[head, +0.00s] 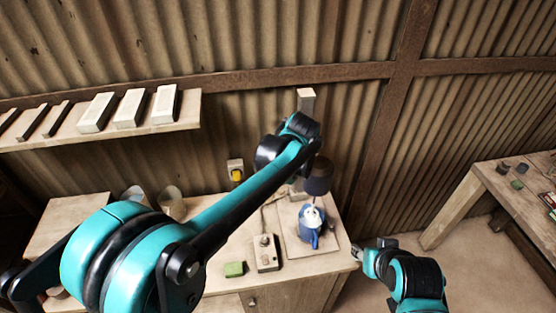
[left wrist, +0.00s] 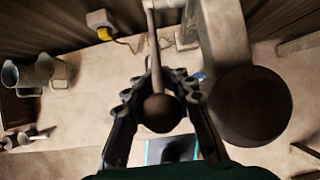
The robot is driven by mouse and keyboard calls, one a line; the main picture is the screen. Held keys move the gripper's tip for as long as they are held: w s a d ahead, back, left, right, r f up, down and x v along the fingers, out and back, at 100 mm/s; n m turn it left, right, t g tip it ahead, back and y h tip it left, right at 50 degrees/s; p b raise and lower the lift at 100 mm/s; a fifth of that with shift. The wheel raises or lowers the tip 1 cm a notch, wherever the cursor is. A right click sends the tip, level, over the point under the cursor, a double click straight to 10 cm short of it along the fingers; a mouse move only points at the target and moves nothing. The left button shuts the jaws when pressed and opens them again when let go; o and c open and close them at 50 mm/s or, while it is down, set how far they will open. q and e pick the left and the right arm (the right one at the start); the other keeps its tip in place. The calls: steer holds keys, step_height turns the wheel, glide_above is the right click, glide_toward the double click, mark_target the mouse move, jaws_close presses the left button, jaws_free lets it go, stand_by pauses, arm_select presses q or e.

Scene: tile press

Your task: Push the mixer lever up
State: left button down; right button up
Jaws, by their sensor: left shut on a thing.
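The mixer stands at the back of the workbench. Its pale column (head: 306,100) rises behind my left arm, and its dark round head (head: 318,178) hangs over a blue jug (head: 312,238). In the left wrist view the mixer lever (left wrist: 155,60) is a thin rod ending in a dark ball knob (left wrist: 162,113). My left gripper (left wrist: 160,92) is shut around the lever's knob end, one finger on each side. In the head view my wrist hides this gripper and the lever. My right gripper (head: 371,254) is off the bench's right edge; its finger opening is unclear.
The dark mixer head (left wrist: 250,105) is close to the right of my left gripper. A control box (head: 266,254) and a green block (head: 234,269) lie on the bench. A shelf (head: 100,137) with pale blocks hangs at left. Another table (head: 480,190) stands at right.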

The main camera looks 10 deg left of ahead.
arm_select(q)
steer(key=shift+w+a+r+p, duration=0.15)
steer(key=shift+w+r, duration=0.15)
steer(key=shift+r, duration=0.15)
steer(key=shift+w+r+p, duration=0.15)
steer(key=shift+w+r, duration=0.1)
steer(key=shift+r, duration=0.2)
steer(key=shift+w+a+r+p, duration=0.2)
steer(key=shift+w+r+p, duration=0.2)
steer(key=shift+w+r, duration=0.4)
arm_select(e)
steer(key=shift+w+a+r, duration=0.1)
steer(key=shift+a+r, duration=0.1)
steer(key=shift+r, duration=0.25)
steer(key=shift+a+r, duration=0.2)
steer(key=shift+r, duration=0.25)
arm_select(q)
steer(key=c, duration=1.6)
jaws_free()
steer(key=shift+s+r, duration=0.1)
steer(key=shift+o, duration=0.2)
steer(key=shift+s, duration=0.1)
steer(key=v, duration=1.2)
